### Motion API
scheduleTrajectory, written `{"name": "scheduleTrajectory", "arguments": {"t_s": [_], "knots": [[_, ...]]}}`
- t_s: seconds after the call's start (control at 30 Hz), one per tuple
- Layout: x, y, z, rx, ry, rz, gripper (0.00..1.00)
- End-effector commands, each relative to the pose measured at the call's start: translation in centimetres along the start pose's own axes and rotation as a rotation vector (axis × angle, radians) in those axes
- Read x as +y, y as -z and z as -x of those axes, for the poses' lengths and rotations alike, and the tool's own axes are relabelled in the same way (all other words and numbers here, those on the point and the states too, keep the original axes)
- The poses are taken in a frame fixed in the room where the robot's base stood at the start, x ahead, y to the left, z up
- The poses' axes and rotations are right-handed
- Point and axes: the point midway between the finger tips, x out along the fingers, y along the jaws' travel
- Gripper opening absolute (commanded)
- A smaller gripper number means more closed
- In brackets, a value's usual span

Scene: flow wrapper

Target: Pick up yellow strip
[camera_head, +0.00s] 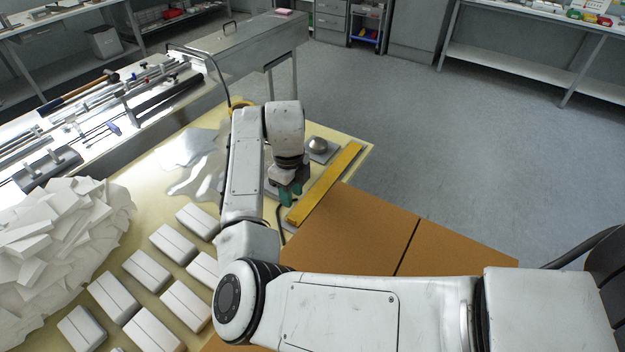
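The yellow strip (326,184) is a long, narrow bar lying diagonally near the right edge of the pale yellow table (158,179). My gripper (287,200) hangs from the wrist just left of the strip's near end. A dark green part shows at its tip. The fingers are small and partly hidden, so I cannot tell whether they are open or touching the strip.
A cardboard box (345,235) adjoins the strip's near right side. Several white boxes (147,269) and a heap of white packets (60,235) lie at left. Tools lie farther back.

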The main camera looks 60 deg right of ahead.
Motion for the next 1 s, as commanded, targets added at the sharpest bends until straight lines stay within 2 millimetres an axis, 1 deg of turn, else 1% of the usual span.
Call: {"name": "scheduleTrajectory", "arguments": {"t_s": [0.2,0.3,0.53,0.8,0.9,1.0], "knots": [[0.1,0.1,-3.2,0.005,-0.005,-0.008,0.36],[0.0,0.1,-4.4,0.004,-0.004,-0.007,0.36],[-0.1,0.0,-5.9,0.003,-0.003,-0.006,0.36],[-0.2,-0.2,-9.6,0.003,-0.003,-0.006,0.36],[-0.2,-0.2,-10.3,0.003,-0.002,-0.006,0.36],[-0.2,-0.3,-10.5,0.001,-0.001,-0.007,0.36]]}}
